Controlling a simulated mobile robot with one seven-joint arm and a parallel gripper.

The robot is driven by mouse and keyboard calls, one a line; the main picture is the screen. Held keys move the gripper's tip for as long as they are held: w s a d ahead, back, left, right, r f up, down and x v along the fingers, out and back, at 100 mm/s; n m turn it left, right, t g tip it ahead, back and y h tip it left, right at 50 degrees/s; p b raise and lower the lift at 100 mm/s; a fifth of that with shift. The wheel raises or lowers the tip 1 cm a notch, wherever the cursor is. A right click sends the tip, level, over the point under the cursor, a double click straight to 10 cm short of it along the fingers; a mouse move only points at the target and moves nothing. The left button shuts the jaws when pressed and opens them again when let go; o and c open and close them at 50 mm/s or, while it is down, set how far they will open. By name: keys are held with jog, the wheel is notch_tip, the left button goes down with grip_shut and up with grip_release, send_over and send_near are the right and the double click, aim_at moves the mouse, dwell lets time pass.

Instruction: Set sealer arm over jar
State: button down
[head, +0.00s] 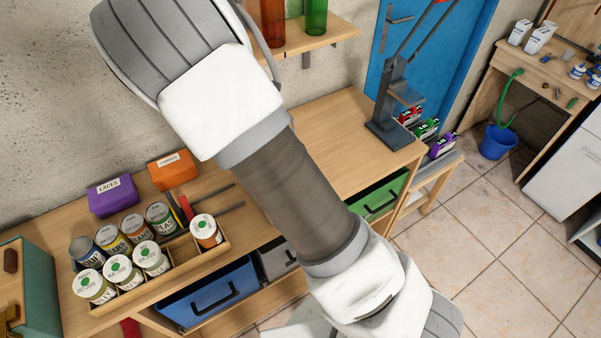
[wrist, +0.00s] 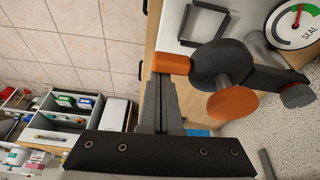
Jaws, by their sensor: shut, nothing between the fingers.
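In the wrist view, a dark round hub (wrist: 222,64) carries a dark arm (wrist: 268,80) and two orange grips. One orange grip (wrist: 171,64) is left of the hub, the other (wrist: 233,103) below it. A round dial marked SEAL (wrist: 299,24) is at the upper right, with a dark frame (wrist: 203,22) on a pale surface nearby. My gripper (wrist: 164,82) is shut and empty, its fingertips beside the left orange grip; I cannot tell if they touch. I see no jar at the sealer for certain. My gripper is out of the head view.
In the head view, a grey lever stand (head: 391,112) is on the wooden bench (head: 338,126). Labelled tins (head: 122,272) and a purple box (head: 113,196) sit at the left. A shelf with bottles (head: 316,18) hangs above. Tiled floor (head: 495,230) is open at right.

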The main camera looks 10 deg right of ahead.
jog(key=shift+s+a+f, duration=0.1)
jog(key=shift+s+a, duration=0.1)
jog(key=shift+a, duration=0.25)
dwell(0.3)
jog(key=w+d+b, duration=0.1)
jog(key=w+d, duration=0.1)
jog(key=d, duration=0.2)
jog(key=v, duration=1)
jog(key=shift+d+p, duration=0.15)
jog(key=shift+p, duration=0.2)
jog(key=s+d+r+n+t+y+b, duration=0.1)
jog(key=s+r+n+t, duration=0.1)
jog(key=s+r+n, duration=0.4)
jog(key=s+d+r+n+t+y+b, duration=0.1)
jog(key=s+r+n+t+y, duration=0.1)
jog(key=s+r+n, duration=0.5)
jog(key=s+r, duration=0.3)
jog(key=s, duration=0.4)
jog(key=shift+d+r, duration=0.4)
